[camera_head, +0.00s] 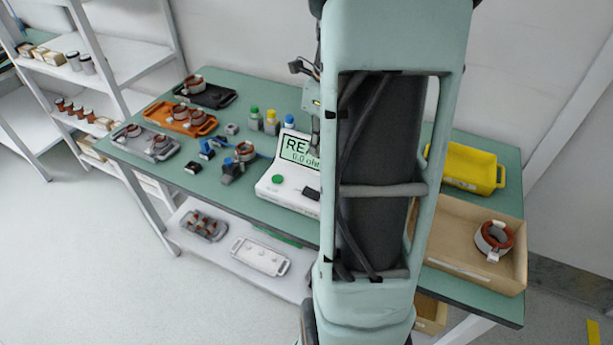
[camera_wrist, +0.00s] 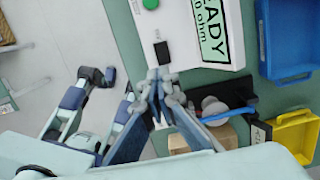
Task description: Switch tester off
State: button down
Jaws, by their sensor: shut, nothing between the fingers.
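The tester (camera_head: 268,193) is a white box on the green table, partly hidden by my arm in the head view. Its screen (camera_head: 300,149) is lit and shows part of "READY" and "0.0 ohm"; the screen also shows in the wrist view (camera_wrist: 212,30). A green button (camera_head: 278,179) and a black switch (camera_head: 311,193) are on its top face. In the wrist view the black switch (camera_wrist: 161,53) lies just beyond the fingertips of my gripper (camera_wrist: 161,77). The gripper is shut and empty. I cannot tell whether the fingertips touch the tester.
Left of the tester stand small bottles (camera_head: 271,122), a blue-and-black fixture (camera_head: 231,170) and trays with copper rings, one orange (camera_head: 177,124). On the right are a yellow bin (camera_head: 462,168) and a cardboard box (camera_head: 455,250) holding a ring. A blue bin (camera_wrist: 285,65) shows in the wrist view.

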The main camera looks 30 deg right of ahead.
aim_at(307, 191)
jog(key=shift+f, duration=0.1)
jog(key=f, duration=0.4)
jog(key=w+f, duration=0.1)
jog(key=f, duration=0.8)
jog(key=shift+w+a+f, duration=0.25)
jog(key=shift+a+f, duration=0.1)
jog(key=shift+a, duration=0.05)
jog(key=shift+w+a+f, duration=0.15)
jog(key=shift+a+f, duration=0.05)
jog(key=shift+f, duration=0.2)
jog(key=shift+s+d+r, duration=0.1)
jog(key=shift+s+d, duration=0.35)
jog(key=shift+s, duration=0.3)
